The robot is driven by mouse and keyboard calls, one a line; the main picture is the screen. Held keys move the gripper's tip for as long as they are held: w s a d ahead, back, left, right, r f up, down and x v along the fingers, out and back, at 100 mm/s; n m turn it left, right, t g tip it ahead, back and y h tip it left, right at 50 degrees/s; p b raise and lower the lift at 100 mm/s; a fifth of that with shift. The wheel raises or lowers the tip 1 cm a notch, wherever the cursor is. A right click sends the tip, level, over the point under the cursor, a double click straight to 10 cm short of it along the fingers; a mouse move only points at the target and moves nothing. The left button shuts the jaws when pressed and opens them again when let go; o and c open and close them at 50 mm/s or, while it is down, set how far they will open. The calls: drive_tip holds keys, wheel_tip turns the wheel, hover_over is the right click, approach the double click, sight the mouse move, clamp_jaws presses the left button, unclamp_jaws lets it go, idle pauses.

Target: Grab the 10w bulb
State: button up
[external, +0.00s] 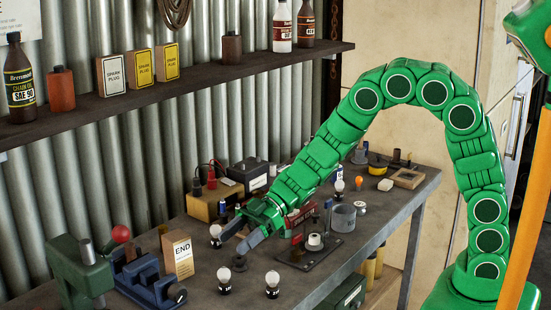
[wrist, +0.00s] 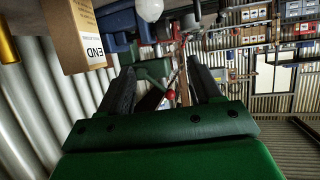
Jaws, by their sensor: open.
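Several white bulbs in dark bases stand on the workbench in the external view: one beside my gripper's left fingertip (external: 215,231), two nearer the front (external: 224,275) (external: 272,278), and one farther back (external: 339,186). Their labels are too small to read, so I cannot tell which is the 10w bulb. My gripper (external: 237,240) is open and empty, low over the bench. In the wrist view my gripper's fingers (wrist: 162,88) are spread, and a white bulb (wrist: 150,9) shows at the top edge, beyond the fingertips.
An END box (external: 178,255) stands left of my gripper and also in the wrist view (wrist: 75,35). A blue vise (external: 140,275) is farther left. A yellow battery (external: 205,203) and a dark plate with a white part (external: 298,258) flank the arm. A shelf (external: 200,88) runs above.

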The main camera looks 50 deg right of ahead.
sight(224, 271)
drive_tip(key=shift+f, duration=3.1)
drive_tip(key=shift+a+f, duration=0.15)
drive_tip(key=shift+f, duration=0.15)
drive_tip(key=shift+x, duration=2.35)
drive_tip(key=shift+w, duration=0.1)
drive_tip(key=c, duration=1)
drive_tip(key=shift+r, duration=0.15)
drive_tip(key=shift+c, duration=0.2)
